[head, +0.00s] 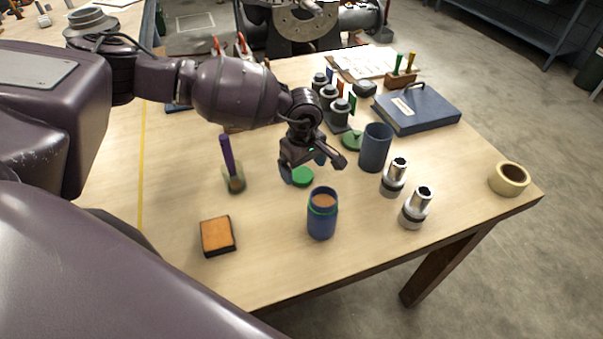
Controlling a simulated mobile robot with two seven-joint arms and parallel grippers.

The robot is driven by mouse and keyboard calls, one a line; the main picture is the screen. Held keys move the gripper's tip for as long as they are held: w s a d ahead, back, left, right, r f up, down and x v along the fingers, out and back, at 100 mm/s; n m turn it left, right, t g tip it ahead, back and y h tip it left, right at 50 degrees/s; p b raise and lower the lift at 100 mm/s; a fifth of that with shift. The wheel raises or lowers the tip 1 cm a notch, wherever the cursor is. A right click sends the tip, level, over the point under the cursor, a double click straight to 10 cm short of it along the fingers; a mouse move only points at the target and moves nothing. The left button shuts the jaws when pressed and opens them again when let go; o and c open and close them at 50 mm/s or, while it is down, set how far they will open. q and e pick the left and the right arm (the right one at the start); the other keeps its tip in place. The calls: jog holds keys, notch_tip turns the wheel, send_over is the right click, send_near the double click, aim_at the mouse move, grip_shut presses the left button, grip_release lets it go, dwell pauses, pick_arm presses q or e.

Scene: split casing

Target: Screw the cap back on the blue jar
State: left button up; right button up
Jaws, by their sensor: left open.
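The blue jar (321,224) stands upright and uncapped near the front middle of the table, with a green band near its rim and brown contents showing. A green cap (302,178) lies flat on the table just behind and left of the jar. My left gripper (311,166) is open and empty, pointing down over the green cap, one finger to each side. Whether it touches the cap cannot be told. A second green lid-like disc (353,140) lies further back, partly beside a taller open blue container (376,148). My right gripper is not in view.
Two metal-topped cylinders (414,209) stand right of the jar. An orange-topped block (217,236) and a holder with a purple-handled tool (234,182) are at left. A blue case (417,107) and tape roll (509,178) are at right. The front table strip is clear.

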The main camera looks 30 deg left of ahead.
aim_at(303, 175)
pick_arm(q)
notch_tip(303, 175, down, 2)
jog(key=shift+f, duration=0.25)
jog(key=c, duration=1)
jog(key=shift+r, duration=0.1)
notch_tip(303, 175, up, 20)
jog(key=b, duration=0.1)
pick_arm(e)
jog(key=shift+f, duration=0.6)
